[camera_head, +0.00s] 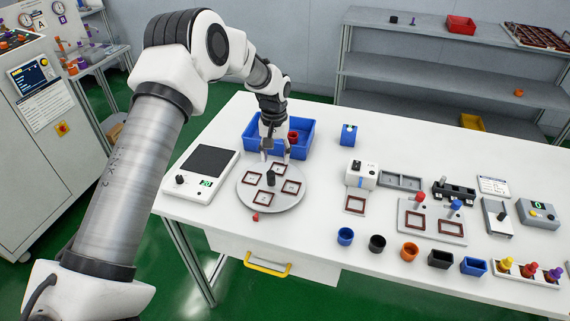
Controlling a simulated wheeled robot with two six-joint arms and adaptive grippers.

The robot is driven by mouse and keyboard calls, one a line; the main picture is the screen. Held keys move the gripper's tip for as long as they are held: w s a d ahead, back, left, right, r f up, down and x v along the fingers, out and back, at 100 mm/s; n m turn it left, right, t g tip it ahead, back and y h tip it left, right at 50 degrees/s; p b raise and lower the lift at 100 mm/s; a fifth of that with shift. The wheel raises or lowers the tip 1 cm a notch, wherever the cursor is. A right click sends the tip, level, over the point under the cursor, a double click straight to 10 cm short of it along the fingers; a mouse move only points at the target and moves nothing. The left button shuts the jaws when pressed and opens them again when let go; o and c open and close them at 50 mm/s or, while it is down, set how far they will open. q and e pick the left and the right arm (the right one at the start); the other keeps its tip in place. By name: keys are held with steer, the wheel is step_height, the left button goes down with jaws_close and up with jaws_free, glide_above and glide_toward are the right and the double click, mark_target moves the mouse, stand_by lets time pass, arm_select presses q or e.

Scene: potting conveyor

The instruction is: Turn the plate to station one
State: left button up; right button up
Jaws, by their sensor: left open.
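The round grey plate (258,201) lies on the white table, with several dark red square frames on it and a black knob (270,178) standing at its centre. A small red marker (256,216) is at its front edge. My left gripper (276,157) points down at the far side of the plate, behind the knob. It is open, with nothing seen between its fingers. I cannot tell whether its fingertips touch the plate. My right gripper is not in view.
A blue bin (308,143) with a red pot stands just behind my left gripper. A scale (207,162) with a dark top is left of the plate. Several coloured pots (346,236) and small stations fill the table's right part. A drawer with a yellow handle (267,266) is below the front edge.

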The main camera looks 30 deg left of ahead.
mark_target(271, 174)
arm_select(q)
steer(key=s+f, duration=0.1)
steer(key=s, duration=0.1)
steer(key=s+f+p, duration=0.1)
steer(key=s, duration=0.1)
steer(key=shift+s+f, duration=0.1)
steer(key=shift+f, duration=0.1)
steer(key=f, duration=0.1)
steer(key=w+f, duration=0.2)
steer(key=f, duration=0.1)
steer(key=shift+p, duration=0.3)
steer(key=shift+s+r, duration=0.15)
steer(key=shift+s, duration=0.1)
steer(key=shift+s+r, duration=0.15)
steer(key=shift+s, duration=0.05)
steer(key=c, duration=0.5)
jaws_close()
steer(key=shift+d, duration=0.1)
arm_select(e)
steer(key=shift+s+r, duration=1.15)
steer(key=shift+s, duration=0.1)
